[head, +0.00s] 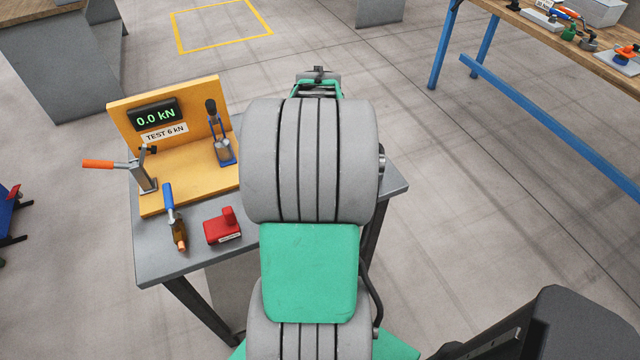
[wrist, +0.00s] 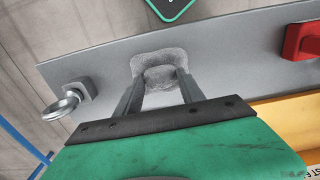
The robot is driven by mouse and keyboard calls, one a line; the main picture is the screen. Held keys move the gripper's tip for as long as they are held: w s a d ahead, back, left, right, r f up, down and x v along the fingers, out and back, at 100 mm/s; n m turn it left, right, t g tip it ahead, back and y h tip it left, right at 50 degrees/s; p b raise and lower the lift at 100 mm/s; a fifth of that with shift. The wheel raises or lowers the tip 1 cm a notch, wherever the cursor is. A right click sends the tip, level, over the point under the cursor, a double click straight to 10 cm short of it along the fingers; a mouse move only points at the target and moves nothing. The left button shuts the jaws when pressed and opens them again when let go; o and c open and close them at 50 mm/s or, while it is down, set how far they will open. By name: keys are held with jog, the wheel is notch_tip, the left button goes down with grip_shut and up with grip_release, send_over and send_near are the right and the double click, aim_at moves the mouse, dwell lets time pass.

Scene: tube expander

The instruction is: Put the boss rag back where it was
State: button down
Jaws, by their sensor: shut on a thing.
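In the wrist view, my gripper (wrist: 157,84) has its two grey fingers closed on the rag (wrist: 158,58), a speckled light-grey cloth. The rag bunches between the fingertips and spreads just past them, over the grey table (wrist: 225,45). I cannot tell whether it touches the top. In the head view, my arm hides the gripper and the rag; the bench (head: 165,268) shows on both sides of the arm.
A red block (head: 223,226) and a blue-handled tool (head: 173,215) lie left of my arm. Behind them stands a yellow test fixture (head: 190,185) with an orange-handled lever (head: 98,164). A metal ring on a bracket (wrist: 70,100) sits near the table edge.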

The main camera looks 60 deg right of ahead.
jog(key=shift+f, duration=0.1)
jog(key=c, duration=0.7)
grip_release()
notch_tip(320, 180, up, 12)
jog(key=r, duration=0.1)
jog(key=w+a+f+n+t, duration=0.1)
jog(key=w+a, duration=0.3)
jog(key=a, duration=0.3)
jog(key=w+a+n, duration=0.2)
jog(key=w+a, duration=0.2)
jog(key=a, duration=0.3)
jog(key=a+f+n+t, duration=0.2)
jog(key=a+f+n, duration=0.1)
jog(key=a, duration=1.4)
jog(key=shift+s+a+f+b, duration=0.3)
jog(key=shift+s+a+f, duration=0.1)
